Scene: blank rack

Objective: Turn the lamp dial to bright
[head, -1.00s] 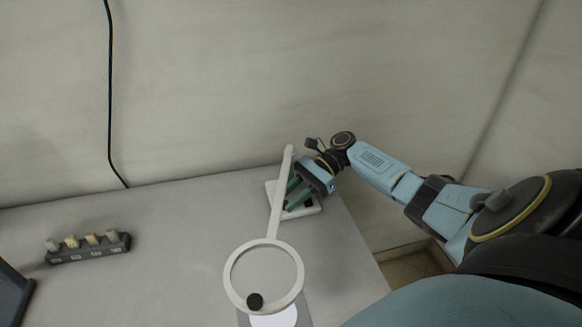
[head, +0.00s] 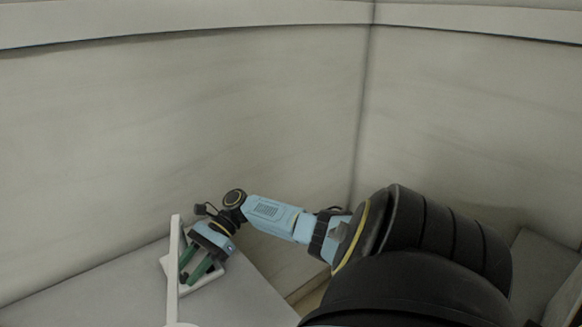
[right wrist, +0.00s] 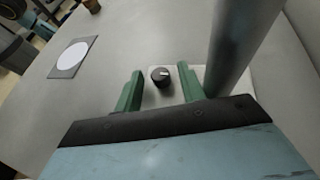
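The lamp's black dial (right wrist: 161,77), with a pale pointer line toward the right, shows in the right wrist view on the white lamp base (right wrist: 150,98). My right gripper (right wrist: 158,76) is open, with one green finger on each side of the dial and visible gaps between. In the head view my right gripper (head: 187,279) is down over the lamp base (head: 213,275), beside the white lamp arm (head: 174,262). The lamp's ring head is almost wholly out of the head view. My left gripper is not in view.
The lamp's grey post (right wrist: 240,40) rises close beside the right finger in the right wrist view. A dark card with a white disc (right wrist: 73,57) lies on the grey table (head: 100,292). The wall stands close behind the lamp.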

